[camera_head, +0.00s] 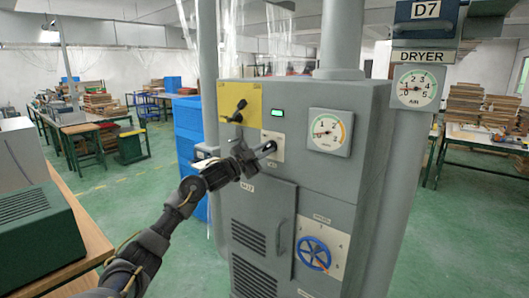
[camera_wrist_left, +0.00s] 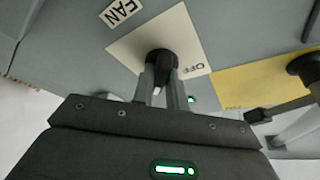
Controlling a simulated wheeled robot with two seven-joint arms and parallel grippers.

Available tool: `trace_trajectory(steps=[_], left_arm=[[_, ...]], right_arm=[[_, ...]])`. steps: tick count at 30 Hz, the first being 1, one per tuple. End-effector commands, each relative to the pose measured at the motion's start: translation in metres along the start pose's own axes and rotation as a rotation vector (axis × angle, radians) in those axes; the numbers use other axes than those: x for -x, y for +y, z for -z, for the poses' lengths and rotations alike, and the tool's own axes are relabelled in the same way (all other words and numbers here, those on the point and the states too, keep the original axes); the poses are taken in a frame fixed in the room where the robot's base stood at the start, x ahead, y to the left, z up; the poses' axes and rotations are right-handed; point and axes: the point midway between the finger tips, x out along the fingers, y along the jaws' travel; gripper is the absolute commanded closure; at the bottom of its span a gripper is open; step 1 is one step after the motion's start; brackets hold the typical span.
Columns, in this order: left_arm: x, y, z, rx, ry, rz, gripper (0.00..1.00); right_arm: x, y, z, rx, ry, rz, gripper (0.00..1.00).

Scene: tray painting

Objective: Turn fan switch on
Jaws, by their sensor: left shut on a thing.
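The fan switch is a dark knob (camera_wrist_left: 160,63) on a cream plate (camera_wrist_left: 128,48), with a FAN label (camera_wrist_left: 121,11) beside the plate in the left wrist view. The word OFF (camera_wrist_left: 191,68) is printed to the right of the knob. My left gripper (camera_wrist_left: 163,92) is shut on the knob, one finger on each side, with a pale part of the knob showing between them. In the head view my left gripper (camera_head: 262,152) reaches the cream plate (camera_head: 274,143) on the grey dryer cabinet and hides most of the knob. My right gripper is not in view.
A yellow panel (camera_head: 250,95) with a dark lever (camera_head: 237,112) is just above left of the switch. A green light (camera_head: 277,113), a round gauge (camera_head: 329,132) and a blue handwheel (camera_head: 313,253) are also on the cabinet. A green box (camera_head: 38,240) stands at left.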

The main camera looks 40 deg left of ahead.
Motion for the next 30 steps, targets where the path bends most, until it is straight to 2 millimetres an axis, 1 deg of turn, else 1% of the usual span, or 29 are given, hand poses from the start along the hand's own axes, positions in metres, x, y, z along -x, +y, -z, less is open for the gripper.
trace_trajectory(steps=[16,17,21,22,30], left_arm=[[-0.0001,0.0003,0.0000,-0.024,0.000,-0.011,1.00],[-0.0001,0.0003,0.0000,-0.024,0.000,-0.011,0.84],[-0.0002,0.0002,0.0000,-0.023,0.000,-0.010,0.66],[-0.0002,0.0002,0.0001,-0.023,0.000,-0.010,0.64],[0.0007,0.0003,-0.0003,-0.023,0.000,-0.010,0.64]], right_arm=[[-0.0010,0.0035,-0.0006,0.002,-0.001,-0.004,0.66],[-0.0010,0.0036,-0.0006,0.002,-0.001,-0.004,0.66],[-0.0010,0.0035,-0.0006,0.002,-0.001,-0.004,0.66],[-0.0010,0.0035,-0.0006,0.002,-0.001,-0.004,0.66],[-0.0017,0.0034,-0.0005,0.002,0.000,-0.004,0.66]])
